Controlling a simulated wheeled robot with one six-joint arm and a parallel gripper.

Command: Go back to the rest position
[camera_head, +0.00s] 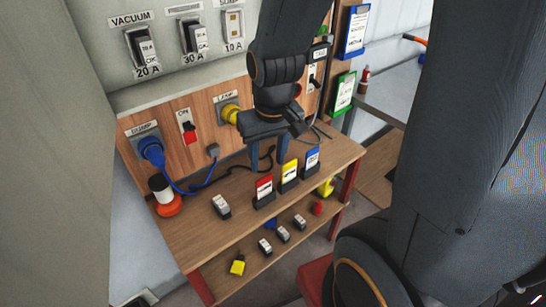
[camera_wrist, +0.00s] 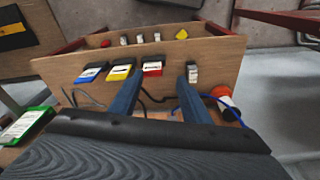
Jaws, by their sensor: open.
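My gripper (camera_head: 268,158) points down over the wooden shelf unit (camera_head: 185,243), close to the panel with the plugs and switch. In the wrist view its two blue fingers (camera_wrist: 158,92) are apart, with nothing between the tips. The red card (camera_head: 264,187), yellow card (camera_head: 290,170) and blue card (camera_head: 312,158) stand in dark holders on the top shelf, near the fingers. A grey-white switch block (camera_head: 221,206) stands on the same shelf, left of the red card.
A blue plug (camera_head: 151,150) with a cord and a yellow plug (camera_head: 230,114) sit in the panel. An orange-and-white object (camera_head: 166,196) stands at the shelf's left end. Small blocks lie on the lower shelf. Green (camera_head: 343,92) and blue (camera_head: 355,30) clipboards hang at the right.

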